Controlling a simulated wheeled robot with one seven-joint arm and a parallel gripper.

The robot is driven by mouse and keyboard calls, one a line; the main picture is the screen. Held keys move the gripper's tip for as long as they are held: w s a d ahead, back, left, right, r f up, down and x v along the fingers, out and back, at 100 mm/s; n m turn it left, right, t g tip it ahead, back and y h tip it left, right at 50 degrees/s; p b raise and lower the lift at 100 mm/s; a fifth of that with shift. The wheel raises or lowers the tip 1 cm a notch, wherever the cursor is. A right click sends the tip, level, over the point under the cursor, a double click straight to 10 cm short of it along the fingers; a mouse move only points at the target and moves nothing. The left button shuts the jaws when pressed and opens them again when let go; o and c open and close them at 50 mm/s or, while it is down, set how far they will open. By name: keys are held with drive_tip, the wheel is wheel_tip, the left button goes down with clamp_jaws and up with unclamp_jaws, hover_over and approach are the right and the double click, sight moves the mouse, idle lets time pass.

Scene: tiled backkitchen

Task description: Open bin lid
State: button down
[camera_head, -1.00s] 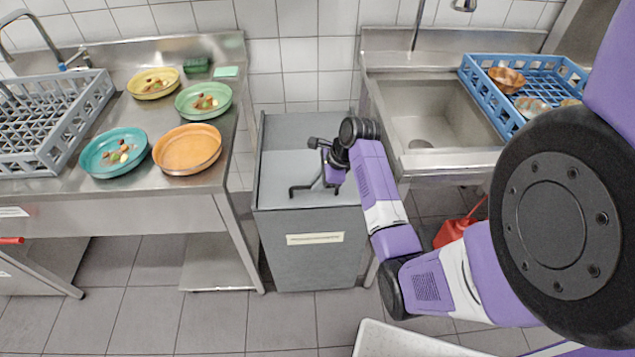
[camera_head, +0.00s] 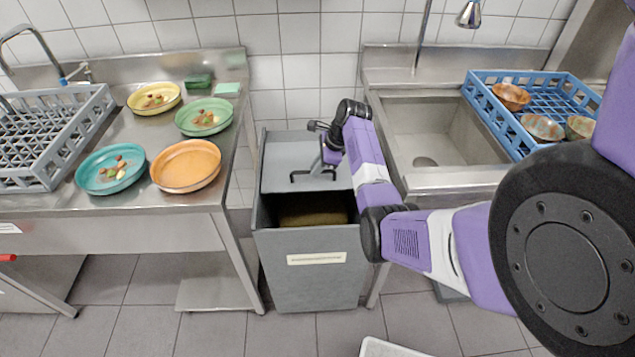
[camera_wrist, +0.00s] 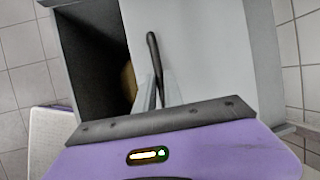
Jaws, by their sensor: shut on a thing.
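The grey bin (camera_head: 312,270) stands on the floor between the two steel counters, with a pale label on its front. Its lid (camera_head: 280,152) is raised at the front and tilted back, so the dark inside and a brownish content (camera_head: 312,217) show. A black bar handle (camera_head: 300,176) is on the lid. My gripper (camera_head: 325,168) is shut on this handle, over the lid's front part. In the wrist view the handle (camera_wrist: 153,55) runs down between the fingers, beside the dark bin opening. The fingertips are partly hidden.
The left counter holds a grey rack (camera_head: 45,140), several plates with food scraps, and an orange plate (camera_head: 187,166). At right are a sink (camera_head: 440,130) and a blue rack (camera_head: 545,95) with bowls. Counters stand close on both sides of the bin.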

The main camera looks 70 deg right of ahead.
drive_tip(key=shift+w+d+b, duration=0.25)
drive_tip(key=shift+w+d, duration=0.05)
drive_tip(key=shift+d, duration=0.4)
drive_tip(key=shift+w+d+b, duration=0.25)
drive_tip(key=shift+w+d, duration=0.05)
drive_tip(key=shift+d, duration=0.35)
drive_tip(key=c, duration=1.5)
unclamp_jaws()
drive_tip(key=shift+o, duration=0.2)
drive_tip(key=v, duration=0.8)
